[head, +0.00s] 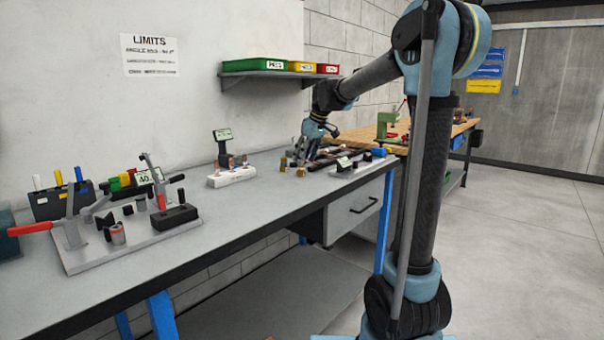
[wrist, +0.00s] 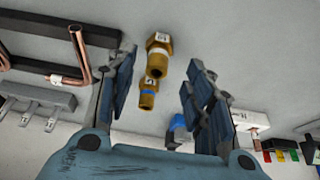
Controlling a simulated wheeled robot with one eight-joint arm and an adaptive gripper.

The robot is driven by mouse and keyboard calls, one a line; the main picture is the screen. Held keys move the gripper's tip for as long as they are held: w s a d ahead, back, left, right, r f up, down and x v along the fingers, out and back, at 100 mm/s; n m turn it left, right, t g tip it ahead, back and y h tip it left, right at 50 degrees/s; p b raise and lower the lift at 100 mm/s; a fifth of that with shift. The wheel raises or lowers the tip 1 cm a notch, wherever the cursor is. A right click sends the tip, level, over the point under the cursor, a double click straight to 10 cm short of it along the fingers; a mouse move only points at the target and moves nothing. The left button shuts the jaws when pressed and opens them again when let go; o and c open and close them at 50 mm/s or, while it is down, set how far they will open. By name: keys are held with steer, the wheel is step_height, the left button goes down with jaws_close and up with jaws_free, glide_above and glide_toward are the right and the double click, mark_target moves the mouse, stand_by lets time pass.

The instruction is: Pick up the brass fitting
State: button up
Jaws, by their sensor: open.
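Two brass fittings stand out in the wrist view between my gripper's fingers. The larger fitting (wrist: 159,43) has a hex body and a white label. The smaller fitting (wrist: 148,97) has a blue band and a white label, and shows nearer to my palm. In the head view the small brass pieces (head: 301,171) are on the grey workbench, just below my gripper (head: 303,153). My gripper (wrist: 162,72) is open, with one finger on each side of the fittings in the picture. I see no contact. I cannot tell which fitting the task means.
Bent copper tubes (wrist: 84,55) lie left of the fingers in the wrist view. A white block (head: 232,176) with small pieces stands on the bench (head: 255,203). A clamp fixture (head: 120,237) is farther left. A shelf with bins (head: 259,64) hangs on the wall.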

mark_target(301, 168)
steer(key=shift+x, duration=2.6)
steer(key=shift+w, duration=0.15)
steer(key=shift+c, duration=0.6)
steer(key=c, duration=0.9)
steer(key=shift+r, duration=0.15)
steer(key=shift+c, duration=0.2)
